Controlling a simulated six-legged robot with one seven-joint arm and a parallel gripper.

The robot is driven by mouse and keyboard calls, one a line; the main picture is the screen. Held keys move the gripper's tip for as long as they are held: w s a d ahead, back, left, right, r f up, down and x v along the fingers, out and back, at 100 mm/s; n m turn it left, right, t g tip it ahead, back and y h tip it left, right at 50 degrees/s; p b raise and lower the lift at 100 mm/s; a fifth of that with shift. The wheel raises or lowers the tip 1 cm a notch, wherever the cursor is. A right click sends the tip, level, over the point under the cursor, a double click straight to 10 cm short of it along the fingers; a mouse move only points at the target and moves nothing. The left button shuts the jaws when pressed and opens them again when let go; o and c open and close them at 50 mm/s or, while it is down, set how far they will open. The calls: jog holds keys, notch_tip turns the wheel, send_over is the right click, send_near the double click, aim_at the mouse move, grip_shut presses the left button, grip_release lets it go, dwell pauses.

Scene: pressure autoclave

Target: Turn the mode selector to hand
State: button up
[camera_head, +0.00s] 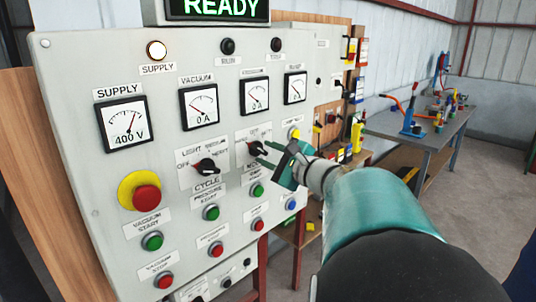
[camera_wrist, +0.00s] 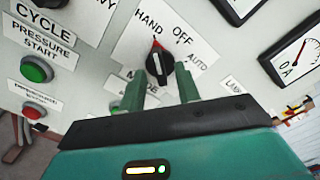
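The mode selector (camera_wrist: 158,66) is a black knob with a red pointer tip, on a white plate lettered HAND, OFF and AUTO. In the wrist view its red tip points toward HAND. The selector also shows in the head view (camera_head: 256,148), just left of my gripper (camera_head: 271,156). In the wrist view my gripper (camera_wrist: 160,84) is open, with one green finger on each side of the knob's lower end. Gaps show between the fingers and the knob. I cannot tell how far the fingertips stand from the panel.
A similar cycle selector (camera_head: 207,166) sits to the left on the grey panel (camera_head: 75,70). Green and red push buttons lie below, including a green pressure start button (camera_wrist: 37,69). A red emergency-style button (camera_head: 146,198) is at lower left. Dial meters (camera_head: 255,95) sit above.

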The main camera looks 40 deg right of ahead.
jog(key=s, duration=1.3)
jog(key=shift+s+d, duration=0.15)
jog(key=w+a+f+n+g+y, duration=0.25)
jog(key=a+f+n+g, duration=0.2)
jog(key=a, duration=0.55)
jog(key=w+a+f+n+g+y, duration=0.2)
jog(key=a+f+n+g+y, duration=0.15)
jog(key=a+n, duration=0.45)
jog(key=s+a+f+n+g+h, duration=0.2)
jog(key=s+a+f+n+h, duration=0.1)
jog(key=a+n, duration=0.3)
jog(key=s+a+f+n+g+h, duration=0.2)
jog(key=s+a+f+n+h, duration=0.1)
jog(key=a+n, duration=0.4)
jog(key=shift+s+a+f+h, duration=0.25)
jog(key=shift+s+f+h, duration=0.1)
jog(key=shift+f, duration=0.35)
